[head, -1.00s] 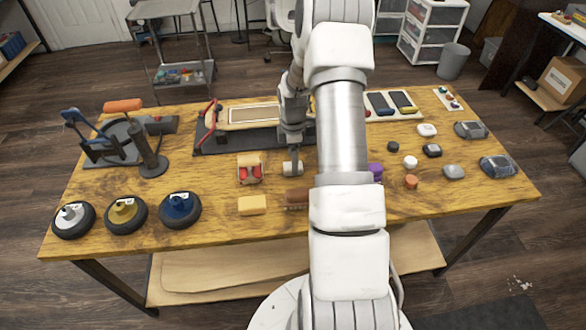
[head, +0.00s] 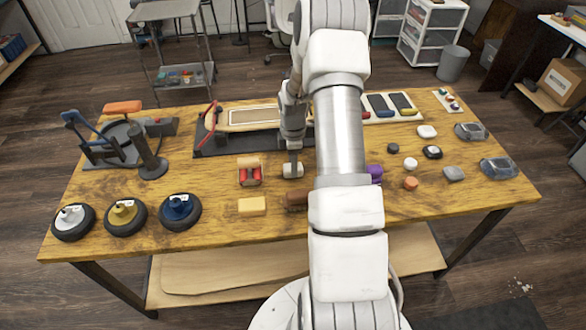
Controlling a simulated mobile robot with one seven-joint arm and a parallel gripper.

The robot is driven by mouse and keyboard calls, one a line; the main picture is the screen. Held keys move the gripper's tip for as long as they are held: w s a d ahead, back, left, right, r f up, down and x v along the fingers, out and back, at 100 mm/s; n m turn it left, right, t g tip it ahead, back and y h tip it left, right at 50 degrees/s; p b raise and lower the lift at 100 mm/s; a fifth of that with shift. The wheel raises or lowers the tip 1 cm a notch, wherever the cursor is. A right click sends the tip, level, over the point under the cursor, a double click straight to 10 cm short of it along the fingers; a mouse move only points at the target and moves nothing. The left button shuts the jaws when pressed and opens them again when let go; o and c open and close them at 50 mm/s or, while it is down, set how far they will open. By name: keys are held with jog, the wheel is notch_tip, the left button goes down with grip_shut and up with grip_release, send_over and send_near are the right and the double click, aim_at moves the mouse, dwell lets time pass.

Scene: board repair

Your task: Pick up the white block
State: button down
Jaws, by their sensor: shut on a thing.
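The white block (head: 288,172) is a small off-white piece on the wooden table (head: 225,228), left of my arm in the head view. My gripper (head: 293,166) points down over it, with its dark fingers shut on the block. The fingers cover part of the block. The block looks to be at or very near the table surface; I cannot tell whether it is clear of it.
A red-and-tan piece (head: 249,172) stands just left of the block, with a yellow block (head: 252,206) and a brown brush-like piece (head: 297,199) in front. A skateboard (head: 252,116) lies behind. Small blocks and stones, including a white one (head: 427,131), lie right of my arm.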

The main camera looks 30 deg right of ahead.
jog(key=shift+r, duration=0.15)
jog(key=shift+r, duration=0.3)
jog(key=r, duration=0.3)
jog(key=shift+s+d+r, duration=0.15)
jog(key=shift+d+r, duration=0.15)
jog(key=shift+r, duration=0.1)
jog(key=s+d+r, duration=0.5)
jog(key=d+r, duration=0.1)
jog(key=d, duration=0.3)
jog(key=shift+d+r+p, duration=0.15)
jog(key=shift+d+p, duration=0.25)
jog(key=shift+p, duration=0.05)
jog(key=c, duration=1)
grip_release()
jog(key=c, duration=0.5)
